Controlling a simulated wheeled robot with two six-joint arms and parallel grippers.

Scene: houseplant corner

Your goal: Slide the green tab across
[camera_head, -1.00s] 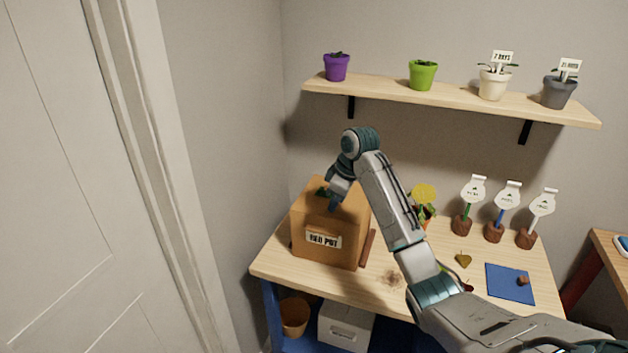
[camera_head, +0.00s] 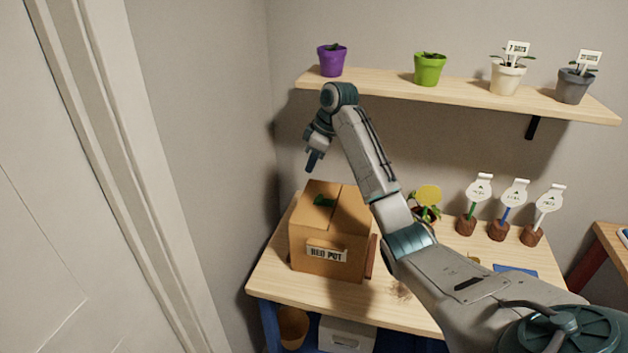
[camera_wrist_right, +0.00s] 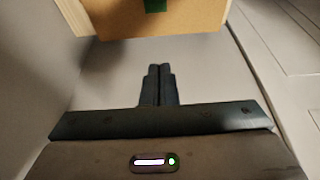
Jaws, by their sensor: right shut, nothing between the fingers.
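The green tab (camera_head: 324,201) sits on top of a brown box (camera_head: 311,226) on the wooden table. The box has a "RED POT" label (camera_head: 326,253) on its front and a seam across its top. My right gripper (camera_head: 312,165) is above the box, at its back left, apart from the tab. In the right wrist view its fingers (camera_wrist_right: 159,84) are together and empty. That view also shows the box's edge at the top, with part of the green tab (camera_wrist_right: 156,5) cut off by the frame. My left gripper is not in view.
A shelf (camera_head: 450,97) with several pots hangs above the table (camera_head: 290,287). A leafy plant (camera_head: 428,197) and tag stakes in brown bases (camera_head: 499,231) stand right of the box. A wall is close on the left. My right arm hides part of the table.

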